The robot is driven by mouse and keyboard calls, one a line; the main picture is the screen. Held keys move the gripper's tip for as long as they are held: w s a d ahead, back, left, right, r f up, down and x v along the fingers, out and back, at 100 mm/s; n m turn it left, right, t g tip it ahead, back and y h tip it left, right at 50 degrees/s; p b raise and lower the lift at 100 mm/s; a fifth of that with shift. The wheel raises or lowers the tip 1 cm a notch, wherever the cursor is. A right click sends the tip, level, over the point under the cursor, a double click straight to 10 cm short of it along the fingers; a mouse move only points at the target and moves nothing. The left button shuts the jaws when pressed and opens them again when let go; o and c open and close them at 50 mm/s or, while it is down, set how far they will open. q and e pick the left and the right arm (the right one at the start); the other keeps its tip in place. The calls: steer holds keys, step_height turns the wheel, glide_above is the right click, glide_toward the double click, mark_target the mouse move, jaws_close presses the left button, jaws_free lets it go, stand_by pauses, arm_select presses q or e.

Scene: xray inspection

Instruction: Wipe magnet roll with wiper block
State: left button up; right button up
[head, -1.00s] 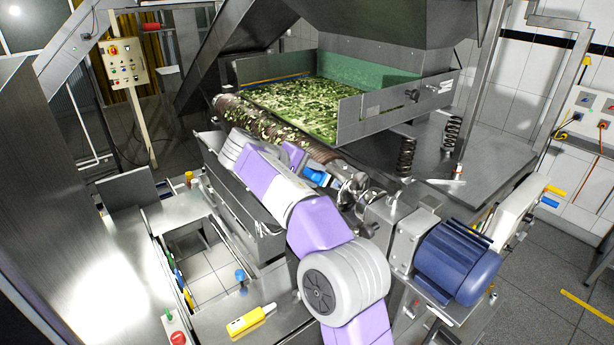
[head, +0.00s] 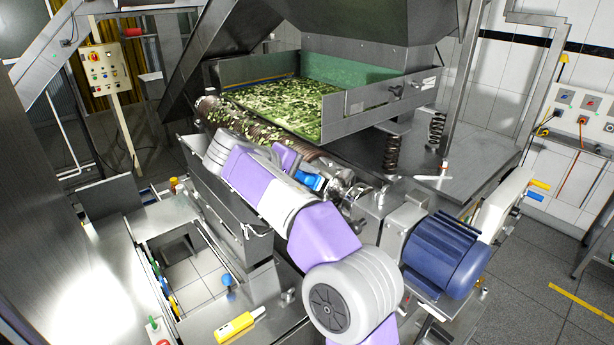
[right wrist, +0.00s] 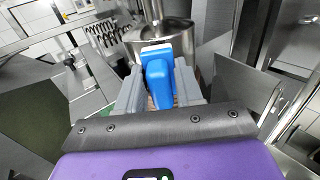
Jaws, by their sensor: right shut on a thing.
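The magnet roll (head: 265,134) is a long brownish cylinder under the lip of the green-lined tray, with green scraps on its far left part. The wiper block (head: 310,181) is blue and sits near the roll's right end. In the right wrist view the wiper block (right wrist: 158,78) shows a pale edge and stands between both fingers. My right gripper (right wrist: 160,92) is shut on it. A shiny metal cylinder (right wrist: 178,42) lies just beyond the block; I cannot tell whether they touch. In the head view my right arm hides part of the roll. My left gripper is not in view.
The vibrating tray (head: 335,123) full of green scraps stands behind the roll. A blue motor (head: 445,255) sits to the right of the roll's end. A yellow bottle-like object (head: 234,328) lies on the steel surface in front. A control box (head: 105,72) stands at the left.

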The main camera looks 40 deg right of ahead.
steer(key=p+v, duration=0.2)
steer(key=v, duration=0.2)
steer(key=shift+a+r+p, duration=0.15)
steer(key=shift+r+p, duration=0.15)
steer(key=shift+p, duration=0.05)
steer(key=shift+s+a, duration=0.1)
steer(key=shift+a, duration=0.25)
steer(key=shift+r, duration=0.1)
steer(key=p+v, duration=0.2)
steer(key=v, duration=0.1)
steer(key=shift+p, duration=0.3)
